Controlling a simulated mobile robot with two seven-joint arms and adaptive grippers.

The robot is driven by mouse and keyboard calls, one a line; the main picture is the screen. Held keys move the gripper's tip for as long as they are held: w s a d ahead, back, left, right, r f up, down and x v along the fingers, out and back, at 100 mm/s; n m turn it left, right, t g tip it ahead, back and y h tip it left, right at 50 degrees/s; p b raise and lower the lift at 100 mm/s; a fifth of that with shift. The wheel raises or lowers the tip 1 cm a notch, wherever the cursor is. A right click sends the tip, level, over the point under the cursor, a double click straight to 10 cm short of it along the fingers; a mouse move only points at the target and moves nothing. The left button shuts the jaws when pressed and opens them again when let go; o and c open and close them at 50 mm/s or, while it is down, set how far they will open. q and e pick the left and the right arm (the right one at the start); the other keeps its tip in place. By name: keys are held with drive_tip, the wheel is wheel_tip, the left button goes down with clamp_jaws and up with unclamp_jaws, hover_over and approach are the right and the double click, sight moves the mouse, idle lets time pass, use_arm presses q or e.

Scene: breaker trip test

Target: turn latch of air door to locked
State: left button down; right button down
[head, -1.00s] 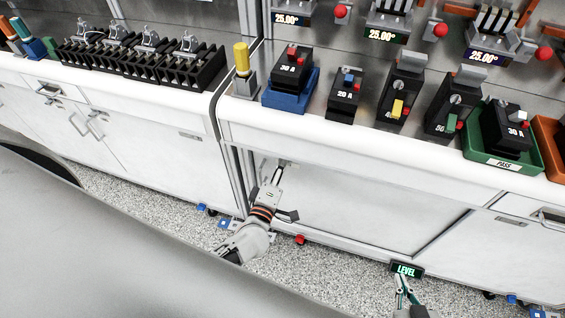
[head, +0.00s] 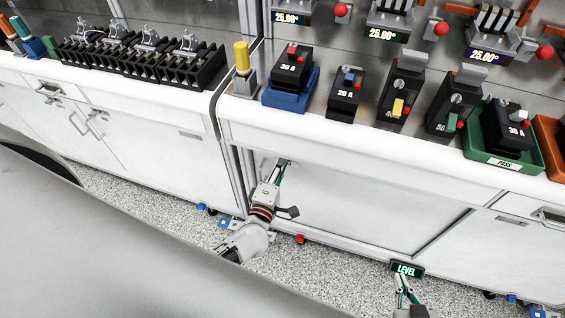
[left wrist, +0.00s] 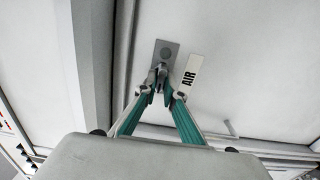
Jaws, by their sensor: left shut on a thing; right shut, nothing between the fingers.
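The air door (head: 350,205) is the white panel under the counter; its "AIR" label (left wrist: 190,72) shows in the left wrist view. The latch has a grey plate (left wrist: 166,52) with a round boss, and a small metal lever below it. My left gripper (left wrist: 160,86) is shut on the latch lever, its teal fingers hiding part of it. In the head view my left gripper (head: 281,166) reaches the door's upper left corner, where the latch is mostly hidden. My right gripper (head: 402,284) is shut and empty, low at the right in front of the cabinet.
Above the door is a white counter (head: 350,149) with several breakers, a blue tray (head: 289,97) and a green "PASS" tray (head: 513,172). A "LEVEL" display (head: 407,270) is by my right gripper. A cabinet post (left wrist: 85,60) stands left of the latch.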

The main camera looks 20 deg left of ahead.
use_arm(q)
drive_tip(key=c, duration=2.1)
unclamp_jaws()
drive_tip(key=shift+c, duration=0.2)
drive_tip(key=s, duration=1.2)
drive_tip(key=shift+d, duration=0.45)
drive_tip(key=shift+d, duration=0.1)
drive_tip(key=s+d+f+m+g+h, duration=0.25)
drive_tip(key=d+m+h, duration=0.3)
drive_tip(key=m, duration=0.95)
drive_tip(key=s+a+f+m+g+y, duration=0.1)
drive_tip(key=s+a+f+m+g, duration=0.3)
drive_tip(key=m, duration=0.4)
drive_tip(key=shift+s+a+g, duration=0.35)
drive_tip(key=shift+s+a, duration=0.2)
drive_tip(key=shift+a, duration=0.05)
